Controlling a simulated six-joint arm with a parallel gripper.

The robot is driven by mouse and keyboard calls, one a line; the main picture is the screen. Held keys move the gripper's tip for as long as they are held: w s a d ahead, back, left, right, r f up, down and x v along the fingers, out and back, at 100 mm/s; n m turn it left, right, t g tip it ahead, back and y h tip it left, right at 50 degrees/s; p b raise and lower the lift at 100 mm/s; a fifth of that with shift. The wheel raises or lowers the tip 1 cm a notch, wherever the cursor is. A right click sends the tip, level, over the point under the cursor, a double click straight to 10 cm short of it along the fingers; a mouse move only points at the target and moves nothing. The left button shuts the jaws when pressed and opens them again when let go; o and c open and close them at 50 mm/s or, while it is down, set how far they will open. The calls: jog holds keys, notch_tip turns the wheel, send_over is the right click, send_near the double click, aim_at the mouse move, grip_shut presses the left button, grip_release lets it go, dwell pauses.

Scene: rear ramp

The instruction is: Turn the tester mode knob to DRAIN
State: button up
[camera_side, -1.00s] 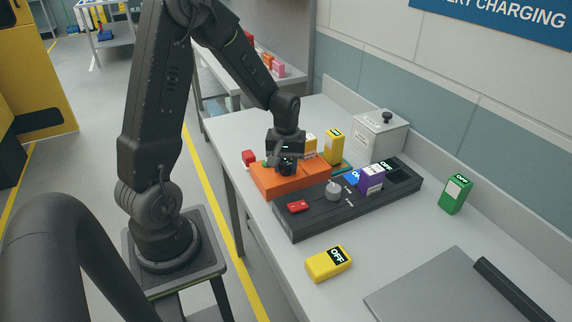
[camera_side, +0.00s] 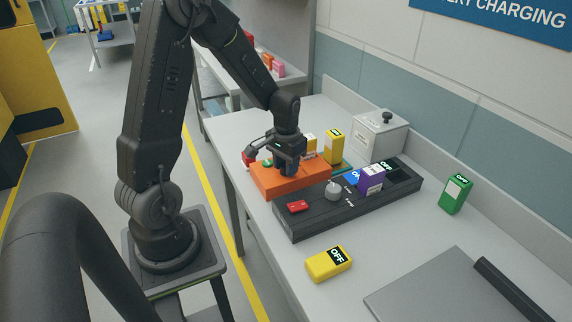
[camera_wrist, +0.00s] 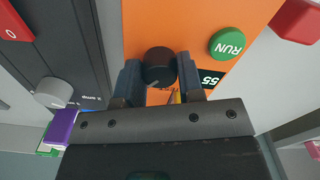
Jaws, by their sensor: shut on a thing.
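The orange tester (camera_side: 290,183) stands on the bench. In the wrist view its orange face (camera_wrist: 155,22) carries a black round knob (camera_wrist: 159,65), a green RUN button (camera_wrist: 227,43) and a dark display partly reading 55 (camera_wrist: 211,79). My gripper (camera_side: 283,167) is over the tester in the side view. In the wrist view my gripper (camera_wrist: 158,75) is shut on the black knob, one finger on each side. The knob's pointer and mode labels cannot be read; my gripper covers part of the face.
A dark charging unit (camera_side: 317,220) lies beside the tester, with a red switch (camera_side: 298,206), a grey knob (camera_side: 333,190) and a purple pack (camera_side: 371,181). A grey box (camera_side: 379,137) is behind.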

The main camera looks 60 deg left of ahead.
dwell(0.4)
jog(key=o, duration=0.9)
notch_tip(320, 180, up, 14)
jog(key=shift+f, duration=0.1)
jog(key=s+d+r+m+t, duration=0.1)
jog(key=s+d+r+t, duration=0.1)
jog(key=s+d, duration=0.2)
jog(key=s+d+r+m+t, duration=0.1)
jog(key=s+d+r, duration=0.1)
jog(key=s+d, duration=0.2)
jog(key=s+d+r+m+t, duration=0.2)
jog(key=s+d, duration=0.2)
jog(key=d, duration=0.5)
jog(key=shift+s+t, duration=0.1)
jog(key=shift+t, duration=0.2)
